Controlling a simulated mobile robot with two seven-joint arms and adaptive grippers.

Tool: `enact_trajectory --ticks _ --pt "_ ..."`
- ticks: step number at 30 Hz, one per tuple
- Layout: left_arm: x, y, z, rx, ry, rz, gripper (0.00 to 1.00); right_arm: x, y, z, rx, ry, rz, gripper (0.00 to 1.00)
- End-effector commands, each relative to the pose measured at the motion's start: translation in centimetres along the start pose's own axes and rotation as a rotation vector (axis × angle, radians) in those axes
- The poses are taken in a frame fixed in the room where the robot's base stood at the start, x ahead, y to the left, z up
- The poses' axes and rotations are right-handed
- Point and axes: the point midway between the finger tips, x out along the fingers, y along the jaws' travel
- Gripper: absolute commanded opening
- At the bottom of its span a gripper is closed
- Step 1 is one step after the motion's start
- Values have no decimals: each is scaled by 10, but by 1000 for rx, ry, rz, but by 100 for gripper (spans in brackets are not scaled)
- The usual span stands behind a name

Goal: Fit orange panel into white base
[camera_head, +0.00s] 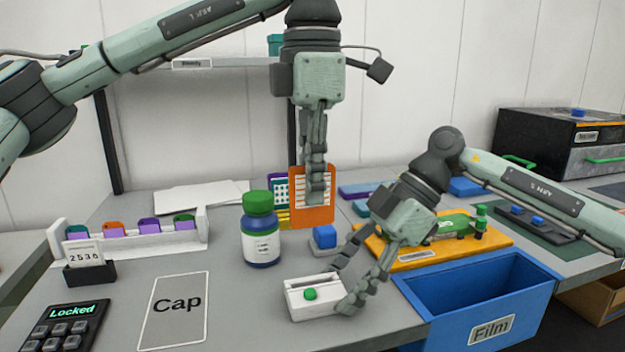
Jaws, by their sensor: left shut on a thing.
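The panel and base are apart.
A blue bottle with green cap (260,230) stands left of the panel. A blue block (325,237) sits between panel and base. An orange tray (450,250) and a blue Film bin (470,285) are to the right. A Cap mat (174,309) lies left.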

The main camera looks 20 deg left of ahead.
Motion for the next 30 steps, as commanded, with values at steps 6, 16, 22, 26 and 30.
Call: enact_trajectory --ticks 6,16,22,26,30 --pt "0 0 0 0 0 0 0 0 0 0 0 -1 0 36" --pt "0 0 0 0 0 0 0 0 0 0 0 -1 0 74" --pt "0 0 0 0 0 0 0 0 0 0 0 0 0 77" --pt "-1 0 0 0 0 0 0 -1 0 1 1 -1 0 77" --pt "-6 0 0 0 0 0 0 -8 0 4 2 -1 1 77"
